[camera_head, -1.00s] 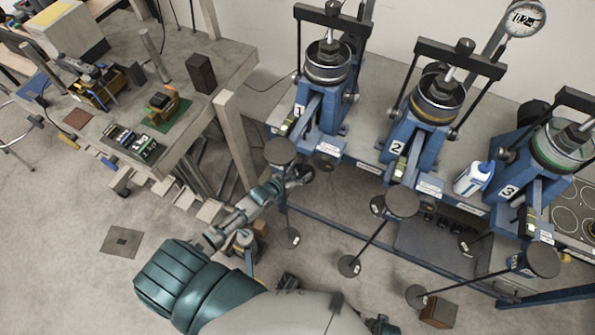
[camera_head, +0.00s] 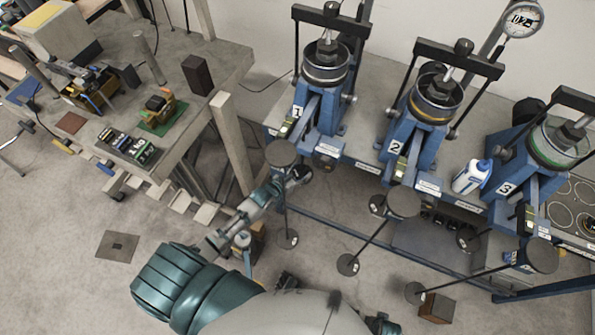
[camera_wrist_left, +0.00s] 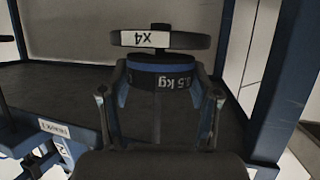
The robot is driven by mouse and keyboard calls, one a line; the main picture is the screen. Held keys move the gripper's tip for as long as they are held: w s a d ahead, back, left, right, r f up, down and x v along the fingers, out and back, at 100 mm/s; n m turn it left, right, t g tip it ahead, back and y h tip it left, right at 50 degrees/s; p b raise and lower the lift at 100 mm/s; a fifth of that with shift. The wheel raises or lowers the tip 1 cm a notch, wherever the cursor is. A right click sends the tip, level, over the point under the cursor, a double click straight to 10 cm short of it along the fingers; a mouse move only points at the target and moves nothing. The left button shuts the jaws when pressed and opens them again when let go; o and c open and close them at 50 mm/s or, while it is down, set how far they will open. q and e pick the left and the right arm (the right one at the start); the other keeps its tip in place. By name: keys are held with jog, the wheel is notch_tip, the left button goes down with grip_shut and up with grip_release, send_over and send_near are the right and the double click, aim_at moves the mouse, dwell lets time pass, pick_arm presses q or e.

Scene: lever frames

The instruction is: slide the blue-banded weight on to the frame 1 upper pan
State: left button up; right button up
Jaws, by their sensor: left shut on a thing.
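The blue-banded weight (camera_wrist_left: 160,78) is a dark block with a blue band at its top and a partly readable kg label. My left gripper (camera_wrist_left: 160,95) is shut on it, one finger on each side. In the head view the left gripper (camera_head: 296,177) is just right of and below the frame 1 upper pan (camera_head: 281,153), a dark round disc; the weight there is small and mostly hidden. In the wrist view a dark disc with an X4 label (camera_wrist_left: 145,39) shows just above the weight. I cannot tell whether they touch. My right gripper is not in view.
Frame 1 (camera_head: 318,117) stands behind the pan, with frames 2 (camera_head: 408,137) and 3 (camera_head: 513,178) to its right. A lower pan (camera_head: 287,240) sits below on a rod. A white bottle (camera_head: 472,176) stands on the bench. A cluttered table (camera_head: 222,72) is at left.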

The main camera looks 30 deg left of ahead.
pick_arm(q)
jog(key=shift+w+d, duration=0.15)
jog(key=shift+d, duration=0.55)
jog(key=shift+a+f, duration=0.1)
jog(key=shift+f, duration=0.55)
dwell(0.3)
jog(key=o, duration=1.7)
